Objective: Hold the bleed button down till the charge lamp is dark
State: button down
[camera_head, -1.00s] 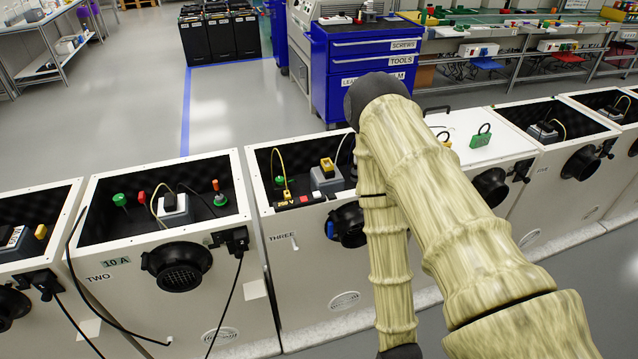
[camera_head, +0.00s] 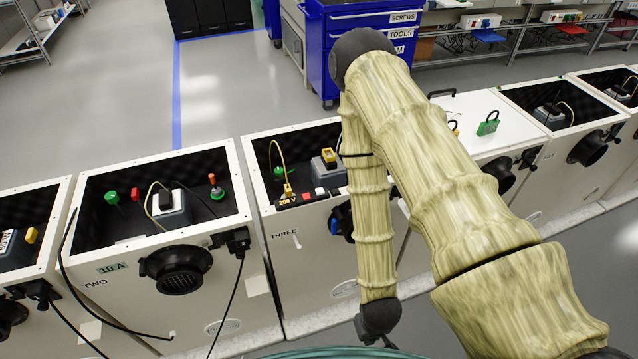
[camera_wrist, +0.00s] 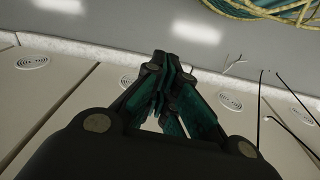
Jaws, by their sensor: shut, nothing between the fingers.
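I cannot tell for sure which part is the bleed button or the charge lamp. A green knob (camera_head: 278,172) and a grey box with a yellow plug (camera_head: 328,156) are inside. No lit lamp can be made out. My gripper (camera_wrist: 164,62) shows in the wrist view, shut and empty, pointing at the floor near the cabinets' foot.
Cabinet TWO (camera_head: 95,282) stands left, with a green knob, red parts and a grey box inside. A cabinet with a white closed top (camera_head: 468,108) stands right, behind my arm. Cables hang down the fronts. A blue tool chest (camera_head: 318,60) stands behind across free floor.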

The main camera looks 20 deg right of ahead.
jog(key=w+r+t+h+p, duration=0.1)
jog(key=w+r+p, duration=0.4)
jog(key=w+r, duration=0.2)
jog(key=w+r+m+t+h+p, duration=0.1)
jog(key=w+r+h+p, duration=0.1)
jog(key=w+r+p, duration=0.2)
jog(key=w+r+m+t+h+p, duration=0.1)
jog(key=w+r+p, duration=0.4)
jog(key=w+r, duration=0.6)
jog(key=shift+w+t+h+p, duration=0.35)
jog(key=shift+w+t+h, duration=0.2)
jog(key=shift+w, duration=0.35)
notch_tip(320, 180, up, 15)
jog(key=m+g+h+p, duration=0.3)
jog(key=m+h, duration=0.1)
send_over(320, 192)
jog(key=w, duration=0.2)
jog(key=shift+s+r+y, duration=0.15)
jog(key=shift+s+y, duration=0.05)
jog(key=shift+y, duration=0.05)
jog(key=shift+b, duration=0.3)
notch_tip(320, 192, down, 7)
jog(key=b, duration=0.6)
jog(key=shift+r, duration=0.15)
jog(key=shift+f, duration=1.1)
jog(key=shift+f, duration=0.85)
